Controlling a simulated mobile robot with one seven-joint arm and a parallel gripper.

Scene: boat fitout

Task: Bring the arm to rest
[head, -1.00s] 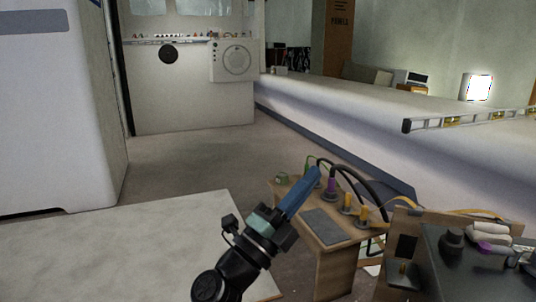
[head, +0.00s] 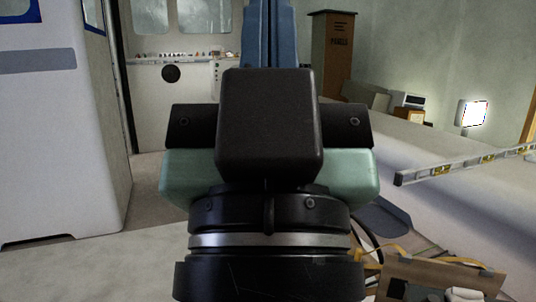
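My arm stands upright close in front of the head camera and fills the middle of the view. My gripper (head: 270,30) points up, with its blue fingers side by side and no gap seen between them. The fingertips run up to or past the top edge. No object shows in the visible part of the fingers. A black block and the green gripper body hide the lower fingers and much of the scene behind.
A white cabinet (head: 62,140) stands at the left. A long pale surface (head: 440,190) on the right carries a spirit level (head: 465,165). A wooden panel (head: 440,278) and cables sit low at the right, partly hidden. A lit lamp (head: 473,113) and a brown panel locker (head: 331,50) stand behind.

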